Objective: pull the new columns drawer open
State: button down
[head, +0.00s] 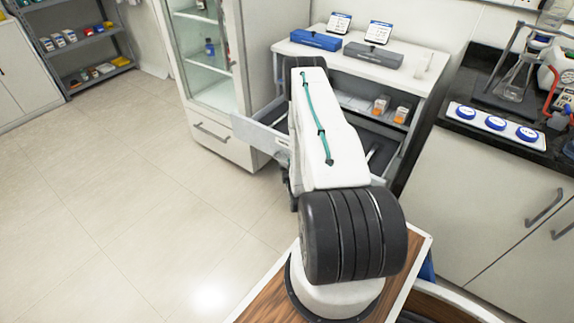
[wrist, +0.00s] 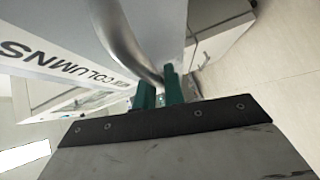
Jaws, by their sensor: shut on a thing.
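The columns drawer (head: 262,127) sticks out from under the white bench unit, with its left side wall and part of its inside showing. My arm covers its middle and front. In the wrist view its white front carries a label (wrist: 60,66) with "COLUMNS" readable, turned over in the picture. A curved metal handle (wrist: 128,42) is fixed on that front. My gripper (wrist: 160,88) has its green fingers shut on the handle, one finger on each side of the bar. In the head view the gripper is hidden behind my arm.
A glass-door cabinet (head: 203,62) stands left of the unit. A blue case (head: 315,40) and a grey case (head: 373,54) lie on the unit's top (head: 428,76). A black counter (head: 462,130) with glassware is at right. The floor (head: 120,180) at left is clear.

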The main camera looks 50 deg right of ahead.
jog(key=shift+w+a, duration=0.1)
jog(key=shift+w, duration=0.1)
jog(key=c, duration=1.5)
grip_release()
jog(key=shift+s, duration=0.2)
jog(key=v, duration=0.7)
jog(key=shift+s+a, duration=0.15)
jog(key=shift+s, duration=0.05)
jog(key=shift+r, duration=0.1)
